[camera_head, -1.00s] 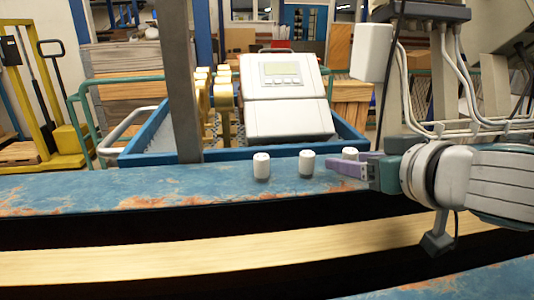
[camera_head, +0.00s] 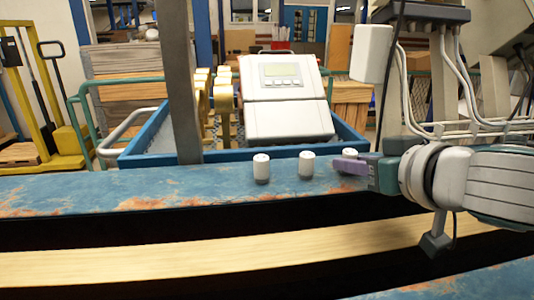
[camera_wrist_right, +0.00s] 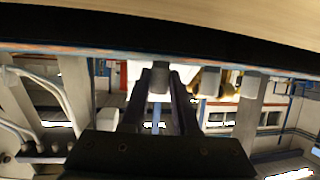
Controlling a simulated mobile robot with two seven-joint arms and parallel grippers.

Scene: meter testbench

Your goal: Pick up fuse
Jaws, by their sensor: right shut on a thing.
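Three small white cylindrical fuses stand in a row on the worn blue bench edge. The left fuse (camera_head: 261,167) and the middle fuse (camera_head: 306,164) stand upright and free. Only the top of the right fuse (camera_head: 349,153) shows behind the purple fingers of my right gripper (camera_head: 351,166). In the right wrist view this fuse (camera_wrist_right: 159,81) sits between the two dark fingers, and my right gripper (camera_wrist_right: 161,76) is shut on it. I cannot tell any gap between this fuse and the bench. My left gripper is not in view.
A white meter box (camera_head: 287,97) with a display stands in a blue-rimmed tray (camera_head: 227,155) behind the fuses. A grey post (camera_head: 179,80) rises left of it. White cables (camera_head: 446,100) hang at the right. The blue bench top (camera_head: 120,188) is clear at the left.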

